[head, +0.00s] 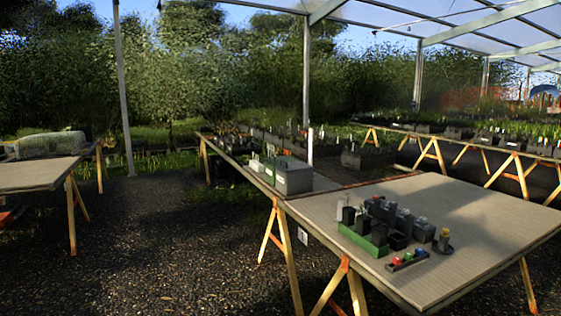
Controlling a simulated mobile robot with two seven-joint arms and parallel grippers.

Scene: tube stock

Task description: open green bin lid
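Neither of my grippers is in the head view.
A wooden trestle table (480,225) at the front right holds a green tray (363,242), dark pots, small bottles and a small rack of coloured pieces (407,260). Another table (40,173) stands at the left. Open gravel (170,250) lies between them.

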